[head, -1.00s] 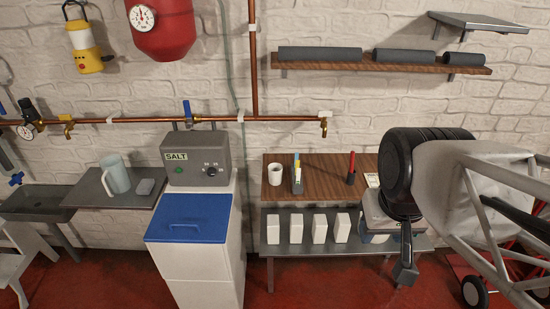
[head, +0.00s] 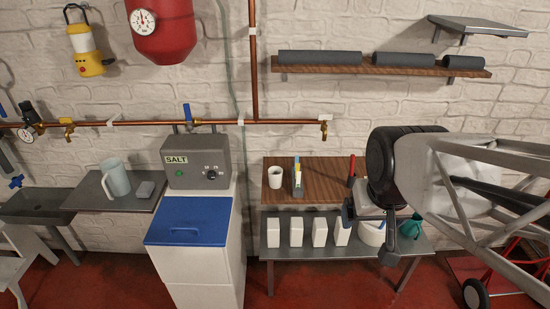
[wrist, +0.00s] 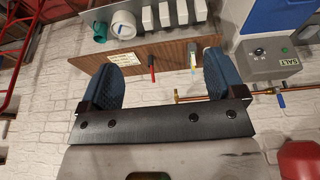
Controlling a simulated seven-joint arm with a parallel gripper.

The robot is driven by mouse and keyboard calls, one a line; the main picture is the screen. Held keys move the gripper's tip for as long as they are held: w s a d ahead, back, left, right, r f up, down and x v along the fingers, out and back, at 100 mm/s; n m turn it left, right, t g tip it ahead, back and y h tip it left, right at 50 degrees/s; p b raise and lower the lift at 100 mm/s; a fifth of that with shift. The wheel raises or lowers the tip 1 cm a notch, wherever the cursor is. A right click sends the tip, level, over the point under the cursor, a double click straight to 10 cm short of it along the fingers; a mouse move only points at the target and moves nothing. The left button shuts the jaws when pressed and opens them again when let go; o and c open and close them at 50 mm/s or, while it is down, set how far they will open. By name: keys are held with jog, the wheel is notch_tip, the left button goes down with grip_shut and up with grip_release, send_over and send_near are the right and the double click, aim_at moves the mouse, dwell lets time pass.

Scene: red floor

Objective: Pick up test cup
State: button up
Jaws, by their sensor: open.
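A small white cup (head: 275,177) stands upright on the wooden top (head: 325,192) of the bench in the head view. I cannot tell for certain which is the test cup. My gripper (head: 368,232) is at the bench's right part, to the right of the white cup and apart from it. In the wrist view, my gripper (wrist: 162,62) shows two blue fingers spread wide with nothing between them. The white cup is not visible there, perhaps hidden by the right finger.
Several white boxes (head: 296,232), a white round item (head: 372,232) and a teal item (head: 411,227) sit on the lower shelf. A pipe (head: 280,122) runs above.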

jog(key=w+a+f+n+t+y, duration=0.1)
jog(key=w+a+f+t, duration=0.3)
jog(key=w, duration=0.7)
jog(key=w+a+f+t, duration=0.1)
jog(key=w+a+f, duration=0.1)
jog(key=w+f, duration=0.65)
jog(key=w+a+f+n+t+y, duration=0.1)
jog(key=w+a+f+t, duration=0.15)
jog(key=w, duration=1.05)
jog(key=t+y, duration=0.2)
send_near(277, 176)
jog(key=w, duration=0.1)
jog(key=shift+w+n, duration=0.1)
jog(key=shift+n, duration=0.2)
jog(key=shift+w+a+f, duration=0.1)
jog(key=shift+x, duration=3.25)
jog(key=shift+w+f, duration=0.1)
jog(key=shift+x, duration=2.5)
